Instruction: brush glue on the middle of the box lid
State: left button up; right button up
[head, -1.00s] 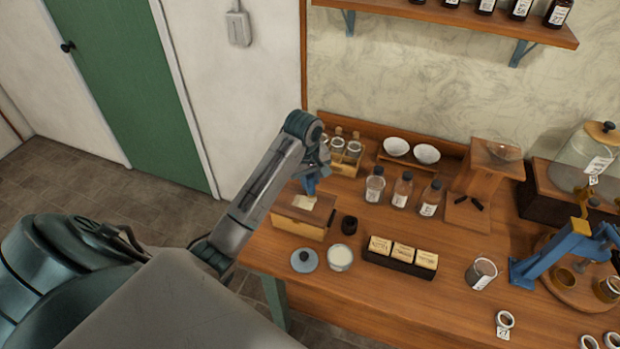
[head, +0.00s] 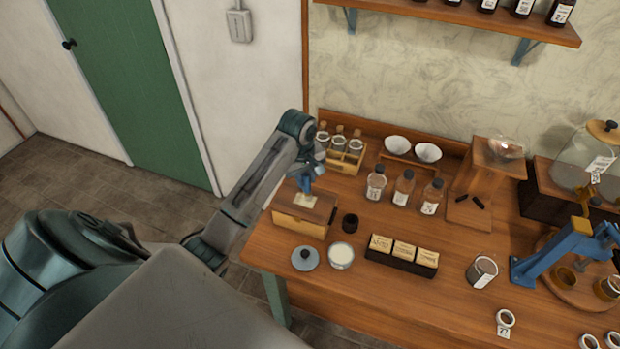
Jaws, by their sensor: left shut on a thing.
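A wooden box (head: 298,227) with a brown lid (head: 318,212) stands at the left end of the table. A pale patch (head: 304,202) shows on the middle of the lid. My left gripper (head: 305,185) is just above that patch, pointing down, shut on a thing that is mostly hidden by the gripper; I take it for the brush. I cannot tell if its tip touches the lid. A jar of white stuff (head: 341,256), which looks like glue, stands open in front of the box. A round blue-grey lid (head: 305,258) lies left of it. My right gripper is not in view.
A small black pot (head: 350,223) stands right of the box. A dark tray (head: 400,263) of labelled blocks lies further right. A wooden rack of vials (head: 343,152) and several bottles (head: 403,188) stand behind.

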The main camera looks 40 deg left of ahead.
pick_arm(q)
jog(key=shift+s+a, duration=1.2)
jog(key=shift+a, duration=0.15)
dwell(3.7)
jog(key=shift+w+a, duration=0.15)
jog(key=shift+w, duration=0.7)
